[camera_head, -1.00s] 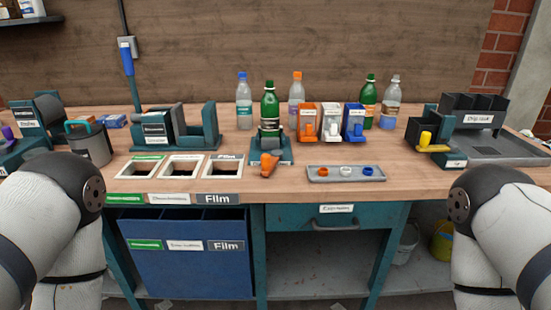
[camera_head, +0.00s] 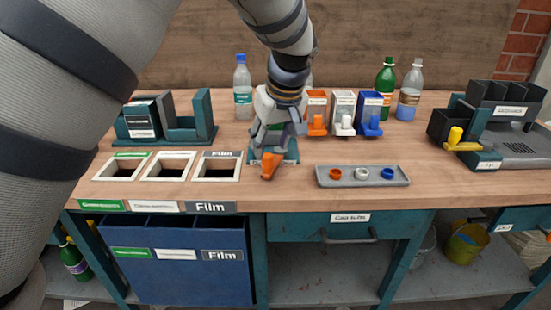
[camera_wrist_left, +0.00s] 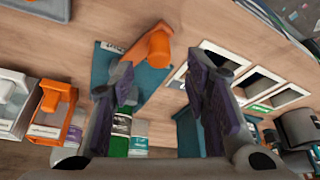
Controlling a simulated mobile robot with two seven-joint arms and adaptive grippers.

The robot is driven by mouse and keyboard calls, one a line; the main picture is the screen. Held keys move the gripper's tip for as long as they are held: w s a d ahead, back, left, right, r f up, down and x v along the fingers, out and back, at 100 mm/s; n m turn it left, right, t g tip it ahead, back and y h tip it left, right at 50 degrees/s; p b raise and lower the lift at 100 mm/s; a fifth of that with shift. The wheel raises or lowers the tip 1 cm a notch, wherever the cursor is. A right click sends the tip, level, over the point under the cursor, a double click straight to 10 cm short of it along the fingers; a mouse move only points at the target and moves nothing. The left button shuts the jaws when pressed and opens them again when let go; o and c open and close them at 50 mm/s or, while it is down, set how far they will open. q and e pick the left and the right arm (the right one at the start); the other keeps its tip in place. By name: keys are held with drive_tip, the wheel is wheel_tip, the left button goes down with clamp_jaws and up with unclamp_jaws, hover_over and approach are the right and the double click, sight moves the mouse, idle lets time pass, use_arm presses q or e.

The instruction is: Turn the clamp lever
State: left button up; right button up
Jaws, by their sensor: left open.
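The orange clamp lever (camera_head: 268,164) sticks out at the front of the teal clamp (camera_head: 289,155) on the bench. The lever (camera_wrist_left: 148,57) also shows in the left wrist view, just beyond the fingertips, on the teal clamp base (camera_wrist_left: 104,68). My left gripper (camera_head: 273,143) is over the clamp, behind and above the lever, and is empty. Its two fingers (camera_wrist_left: 158,78) are spread apart in the wrist view; contact with the lever cannot be made out. A green bottle (camera_wrist_left: 119,144) shows partly behind the left finger. In the head view my arm hides most of the clamp.
Three framed bench openings (camera_head: 170,165) lie left of the clamp. A grey tray with caps (camera_head: 345,182) lies to its right. Orange, white and blue dispensers (camera_head: 343,113) and bottles (camera_head: 242,85) stand behind. Bare wood is free in front.

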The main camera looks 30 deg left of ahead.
sight(268, 156)
use_arm(q)
drive_tip(key=x, duration=0.6)
drive_tip(key=shift+w+f, duration=0.1)
drive_tip(key=shift+f, duration=0.15)
drive_tip(key=shift+a, duration=0.1)
clamp_jaws()
